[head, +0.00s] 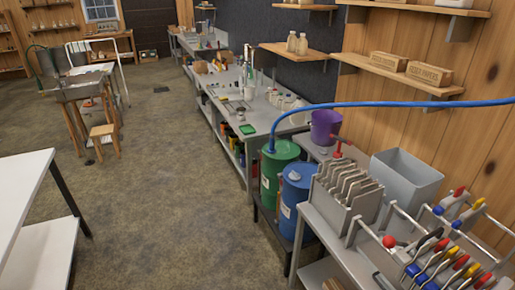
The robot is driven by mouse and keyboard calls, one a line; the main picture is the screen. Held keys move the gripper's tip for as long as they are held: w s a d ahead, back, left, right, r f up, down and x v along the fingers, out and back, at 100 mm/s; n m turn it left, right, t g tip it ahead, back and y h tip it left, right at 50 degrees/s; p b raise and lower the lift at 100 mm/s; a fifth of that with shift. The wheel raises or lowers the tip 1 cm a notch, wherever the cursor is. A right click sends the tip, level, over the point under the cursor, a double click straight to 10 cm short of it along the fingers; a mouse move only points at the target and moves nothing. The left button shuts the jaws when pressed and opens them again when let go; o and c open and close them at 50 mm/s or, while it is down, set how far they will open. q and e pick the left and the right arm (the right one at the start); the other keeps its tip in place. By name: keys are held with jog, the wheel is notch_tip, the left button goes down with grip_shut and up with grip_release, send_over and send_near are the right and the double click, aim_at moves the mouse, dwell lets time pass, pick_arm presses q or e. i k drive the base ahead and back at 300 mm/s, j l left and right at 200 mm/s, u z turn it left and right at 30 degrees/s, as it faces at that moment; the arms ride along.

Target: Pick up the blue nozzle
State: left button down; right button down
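I cannot single out the blue nozzle for sure. A rack (395,228) at the lower right holds several tools with coloured parts. One blue-marked tool (412,270) is in its front row, beside yellow and red ones. Other small blue parts (438,210) show higher on the rack, near red and yellow ones. They are too small to identify. Neither of my grippers is in view.
A blue hose (420,103) arches from the green barrel (272,172) to the right edge. A blue barrel (296,195), a finned metal holder (340,195) and a grey bin (405,180) line the right side. A white table (20,195) stands left. The floor (170,200) between is clear.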

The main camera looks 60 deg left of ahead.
aim_at(271, 149)
jog(key=u, duration=2)
jog(key=i+z, duration=0.1)
jog(key=z, duration=0.3)
jog(key=i+j+z, duration=0.1)
jog(key=z, duration=0.25)
jog(key=i+j+z, duration=0.2)
jog(key=j, duration=0.15)
jog(key=i+j+z, duration=0.15)
jog(key=j, duration=0.2)
jog(key=i+j+z, duration=0.2)
jog(key=j, duration=0.15)
jog(key=i+j, duration=0.15)
jog(key=j, duration=0.25)
jog(key=i+j, duration=0.2)
jog(key=j, duration=0.15)
jog(key=i+j+z, duration=0.1)
jog(key=j, duration=0.3)
jog(key=i+j, duration=0.2)
jog(key=j, duration=0.15)
jog(key=i+j, duration=0.15)
jog(key=j, duration=0.25)
jog(key=i+j, duration=0.15)
jog(key=j, duration=0.25)
jog(key=i+j+z, duration=0.1)
jog(key=j, duration=0.3)
jog(key=i, duration=0.05)
